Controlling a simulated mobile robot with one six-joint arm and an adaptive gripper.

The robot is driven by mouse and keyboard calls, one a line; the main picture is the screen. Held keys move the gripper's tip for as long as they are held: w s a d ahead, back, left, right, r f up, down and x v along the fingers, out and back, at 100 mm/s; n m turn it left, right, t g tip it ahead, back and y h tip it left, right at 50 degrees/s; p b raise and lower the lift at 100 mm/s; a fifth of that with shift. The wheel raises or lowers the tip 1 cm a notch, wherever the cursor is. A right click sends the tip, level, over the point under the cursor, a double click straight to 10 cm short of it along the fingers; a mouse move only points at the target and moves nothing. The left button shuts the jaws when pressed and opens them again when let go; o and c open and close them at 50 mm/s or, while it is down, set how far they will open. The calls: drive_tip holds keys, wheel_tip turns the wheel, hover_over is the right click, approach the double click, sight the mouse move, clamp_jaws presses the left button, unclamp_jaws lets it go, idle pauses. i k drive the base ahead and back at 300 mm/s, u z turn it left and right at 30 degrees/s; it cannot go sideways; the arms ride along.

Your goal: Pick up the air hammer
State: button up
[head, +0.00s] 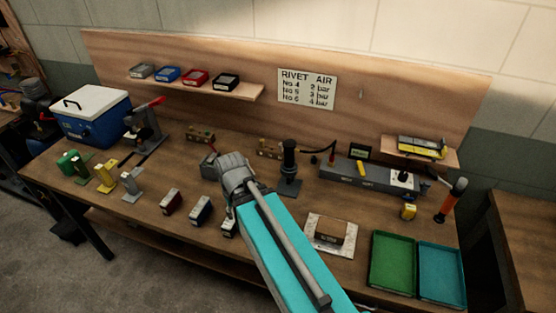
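No tool here is labelled as the air hammer. A black upright tool (289,160) stands on a dark base in the middle of the bench, with a dark hose close by on its right; it may be the air hammer, but I cannot tell for sure. An orange and black handled tool (452,200) leans at the right end of the bench and could be another candidate. My gripper (212,162) is over the bench, left of the black tool and apart from it in the picture. My own wrist hides its fingers, so its opening and any contents cannot be made out.
A blue cooler with a white lid (92,115) stands at the left. Small stands and blocks line the front left. A long grey unit (368,180), a block on a pale sheet (330,234), a green tray (393,262) and a teal tray (441,275) occupy the right.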

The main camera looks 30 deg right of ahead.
sight(290, 145)
drive_tip(key=u, duration=0.5)
drive_tip(key=k, duration=1.55)
drive_tip(key=z, duration=0.4)
drive_tip(key=i, duration=1)
drive_tip(key=u, duration=0.1)
